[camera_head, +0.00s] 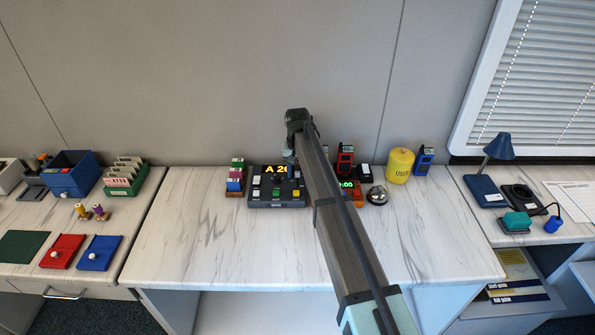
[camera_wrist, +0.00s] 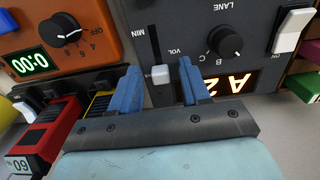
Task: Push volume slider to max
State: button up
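The dark console (camera_head: 262,201) with a lit "A 20" display stands on the middle desk in the head view; my arm covers its right part. In the wrist view its volume slider (camera_wrist: 160,74) has a small white knob, beside the "VOL" label and apart from the "MIN" mark higher in the picture. The slot's other end is hidden. My gripper (camera_wrist: 158,84) is open, its blue fingers on either side of the knob with gaps showing; I cannot tell whether they reach its depth. The gripper (camera_head: 291,158) is over the console in the head view, partly hidden.
An orange timer box (camera_wrist: 62,42) with a dial sits beside the console, close to one finger. A lane dial (camera_wrist: 224,42) and white rocker switch (camera_wrist: 291,30) are on the console. A bell (camera_head: 377,195) and yellow canister (camera_head: 399,166) stand right. The desk's front is clear.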

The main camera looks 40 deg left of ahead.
aim_at(298, 173)
notch_tip(298, 173, up, 14)
dwell(0.8)
jog(key=shift+w+f, duration=0.1)
dwell(0.4)
